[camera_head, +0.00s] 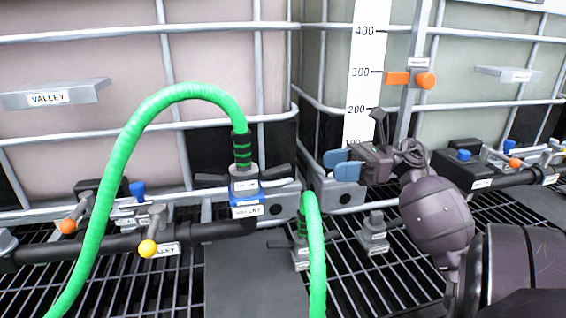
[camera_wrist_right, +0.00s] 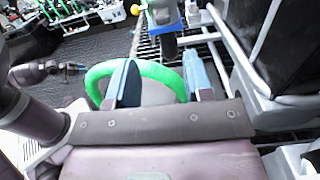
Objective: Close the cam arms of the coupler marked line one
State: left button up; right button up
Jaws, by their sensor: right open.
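A coupler (camera_head: 245,182) on the end of a green hose stands upright on a blue-collared fitting (camera_head: 247,200) with a VALLEY label. Its dark cam arms, the left one (camera_head: 212,180) and the right one (camera_head: 277,172), stick out to the sides. I cannot read a line-one mark. My right gripper (camera_head: 342,165) is open and empty, to the right of this coupler and apart from it, blue fingertips pointing left. In the right wrist view its blue fingers (camera_wrist_right: 160,84) stand apart, with green hose (camera_wrist_right: 150,70) beyond. My left gripper does not show in the head view.
A second green hose (camera_head: 316,255) runs down to another coupler (camera_head: 301,254) by the grating. A capped fitting (camera_head: 373,236) stands to its right. Caged tanks (camera_head: 150,65) close off the back. Pipes with a yellow-knobbed valve (camera_head: 148,248) lie at left.

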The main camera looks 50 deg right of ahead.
aim_at(290, 170)
jog(key=x, duration=1)
jog(key=shift+w+a+b, duration=0.1)
jog(key=shift+w+b, duration=0.3)
jog(key=shift+w, duration=0.05)
grip_shut()
